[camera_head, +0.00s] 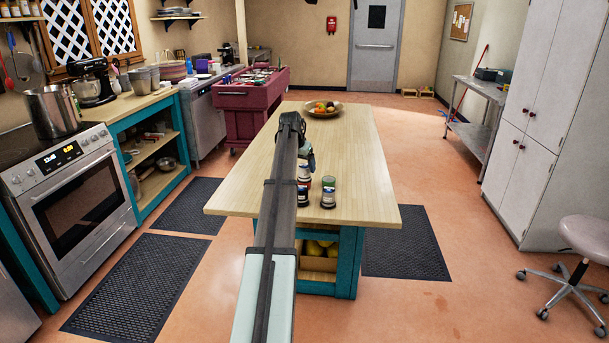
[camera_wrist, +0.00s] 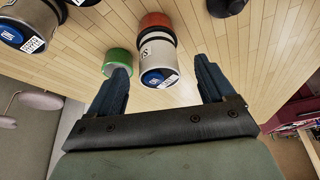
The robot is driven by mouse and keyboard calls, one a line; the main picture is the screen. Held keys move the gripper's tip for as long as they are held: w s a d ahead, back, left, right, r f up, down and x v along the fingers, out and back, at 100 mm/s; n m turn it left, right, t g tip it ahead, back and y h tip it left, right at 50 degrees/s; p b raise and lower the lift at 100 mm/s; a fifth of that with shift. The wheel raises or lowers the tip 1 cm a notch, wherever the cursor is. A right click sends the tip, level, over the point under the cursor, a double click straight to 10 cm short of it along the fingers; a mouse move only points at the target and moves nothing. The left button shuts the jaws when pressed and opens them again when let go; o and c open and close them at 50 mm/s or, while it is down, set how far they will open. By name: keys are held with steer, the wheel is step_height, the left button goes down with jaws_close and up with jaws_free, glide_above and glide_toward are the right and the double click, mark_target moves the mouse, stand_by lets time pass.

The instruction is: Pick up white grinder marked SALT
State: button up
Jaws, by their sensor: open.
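My gripper (camera_wrist: 161,62) is open, its two dark fingers spread apart over the wooden table. In the wrist view, a white cylindrical container (camera_wrist: 158,57) with an orange-brown end and a blue disc lies in view between the fingers, closer to the left one. Its label is partly turned away and only an "S" reads, so I cannot tell whether it is the SALT grinder. No finger visibly touches it. In the head view my gripper (camera_head: 308,158) is above the near part of the table, beside small containers; my arm partly hides them.
A green-ended object (camera_wrist: 118,62) is by the left fingertip. Another labelled container (camera_wrist: 25,30) is at upper left, and a black object (camera_wrist: 226,5) at the top. A jar (camera_head: 328,192) stands near the table's front edge. A fruit bowl (camera_head: 323,109) is at the far end.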

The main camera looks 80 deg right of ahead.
mark_target(303, 167)
steer(key=x, duration=0.4)
steer(key=shift+s+d+f, duration=0.2)
steer(key=shift+r, duration=0.1)
steer(key=c, duration=1.4)
